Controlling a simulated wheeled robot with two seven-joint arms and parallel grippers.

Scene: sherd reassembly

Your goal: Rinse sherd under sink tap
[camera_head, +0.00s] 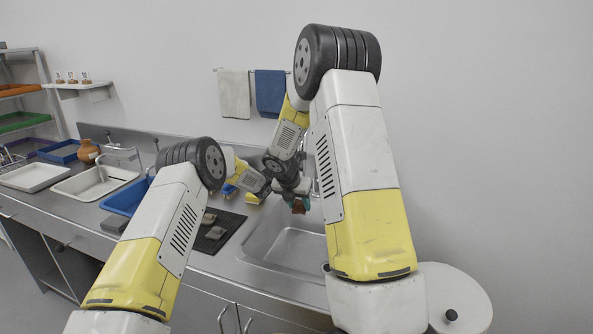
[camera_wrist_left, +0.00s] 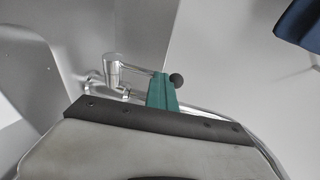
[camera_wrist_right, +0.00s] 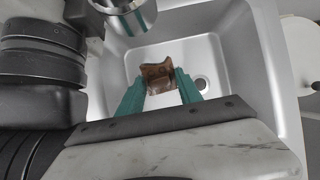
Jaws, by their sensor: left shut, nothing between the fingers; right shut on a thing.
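The brown sherd (camera_wrist_right: 157,75) is held between the green fingers of my right gripper (camera_wrist_right: 160,95), above the sink basin (camera_wrist_right: 115,75). The sherd (camera_head: 298,206) and right gripper (camera_head: 301,196) also show small in the head view. My left gripper (camera_wrist_left: 163,92) is shut and empty in its wrist view. Its fingers are at the tap's lever, near the black knob (camera_wrist_left: 176,80); I cannot tell if they touch it. The metal tap (camera_wrist_left: 113,72) stands just left of them. In the head view my arms mostly hide the tap and the left fingers. I see no water stream.
A dark mat (camera_head: 225,222) with grey pieces lies left of the sink. A blue tray (camera_head: 124,200) and white trays sit further left. Two towels (camera_head: 235,92) hang on the wall behind. A round white lid (camera_head: 470,298) is at the right.

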